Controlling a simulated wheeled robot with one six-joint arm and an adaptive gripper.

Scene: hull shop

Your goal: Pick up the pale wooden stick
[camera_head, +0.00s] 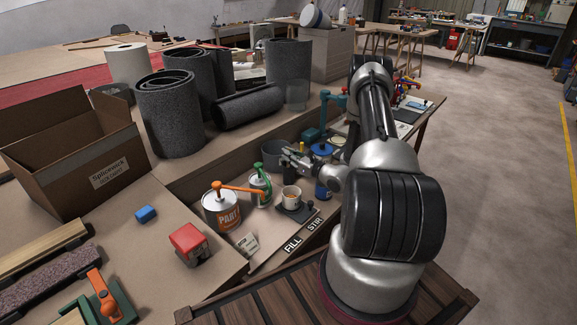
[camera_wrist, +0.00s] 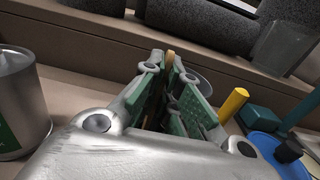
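The pale wooden stick (camera_wrist: 171,56) shows in the wrist view only as a short tan end between my fingertips; most of it is hidden by the fingers. My gripper (camera_wrist: 167,62) has its green-padded fingers drawn close together, with the tan end filling the narrow gap at the tips. In the head view my gripper (camera_head: 286,154) reaches left over the bench's lower shelf, in front of a dark grey tub (camera_head: 271,147). I cannot make out the stick in the head view. A grey round rim (camera_wrist: 205,82) shows just behind the fingers in the wrist view.
A paint can (camera_head: 222,213), a green-handled can (camera_head: 260,188) and a small cup (camera_head: 291,197) on a dark pad stand near my gripper. A blue-lidded container (camera_head: 322,151) stands to its right. Grey rolls (camera_head: 168,118) and an open cardboard box (camera_head: 72,160) sit on the upper bench.

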